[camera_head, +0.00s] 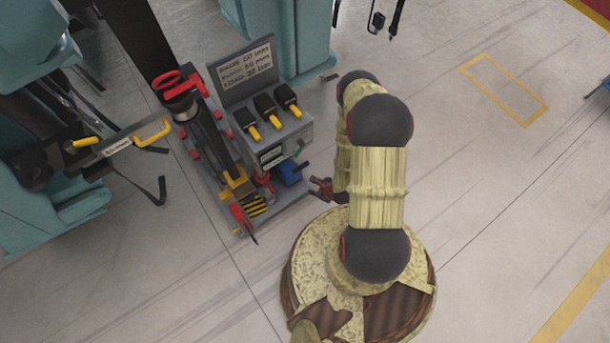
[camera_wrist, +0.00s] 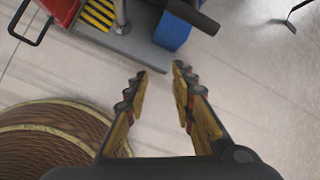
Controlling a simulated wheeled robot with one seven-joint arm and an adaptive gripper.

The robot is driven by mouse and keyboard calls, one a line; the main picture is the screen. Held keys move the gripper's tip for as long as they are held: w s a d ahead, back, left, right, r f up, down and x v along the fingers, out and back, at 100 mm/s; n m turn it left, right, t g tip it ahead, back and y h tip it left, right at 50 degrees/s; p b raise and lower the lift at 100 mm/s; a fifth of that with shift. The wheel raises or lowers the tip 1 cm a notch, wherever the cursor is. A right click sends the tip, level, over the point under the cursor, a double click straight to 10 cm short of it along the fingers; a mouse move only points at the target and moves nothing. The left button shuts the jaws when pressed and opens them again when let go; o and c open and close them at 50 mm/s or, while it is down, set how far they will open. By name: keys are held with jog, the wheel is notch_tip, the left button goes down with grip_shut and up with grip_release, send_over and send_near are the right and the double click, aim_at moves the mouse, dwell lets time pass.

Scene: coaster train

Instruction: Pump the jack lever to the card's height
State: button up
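A grey card (camera_head: 246,68) stands behind the console; its top line seems to read "RAISE", but the figures are too small to be sure of. The jack has a dark upright column (camera_head: 208,135) with a red top, on a grey base with yellow-black stripes (camera_head: 256,204). A blue cylinder (camera_head: 290,173) at the base's right side also shows in the wrist view (camera_wrist: 172,31). A black bar (camera_wrist: 194,16), perhaps the lever's grip, crosses above it. My gripper (camera_head: 322,188) is right of the base. In the wrist view it (camera_wrist: 158,80) is open and empty, below the bar and apart from it.
The console (camera_head: 270,130) carries several black-and-yellow switches. Teal seats (camera_head: 45,205) of the train stand left, with a yellow-handled bar (camera_head: 120,145) and straps. A black strap (camera_head: 396,18) hangs at the top.

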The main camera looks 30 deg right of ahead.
jog(key=m, duration=0.3)
jog(key=shift+w+d+r+m, duration=0.2)
jog(key=shift+w+d+m, duration=0.2)
jog(key=shift+c, duration=1.2)
jog(key=shift+m, duration=0.9)
jog(key=shift+c, duration=1.2)
jog(key=shift+w+f, duration=0.1)
grip_shut()
jog(key=w+f+b, duration=0.4)
jog(key=w, duration=0.4)
jog(key=shift+a+f, duration=0.15)
jog(key=shift+f, duration=0.25)
jog(key=shift+r, duration=0.1)
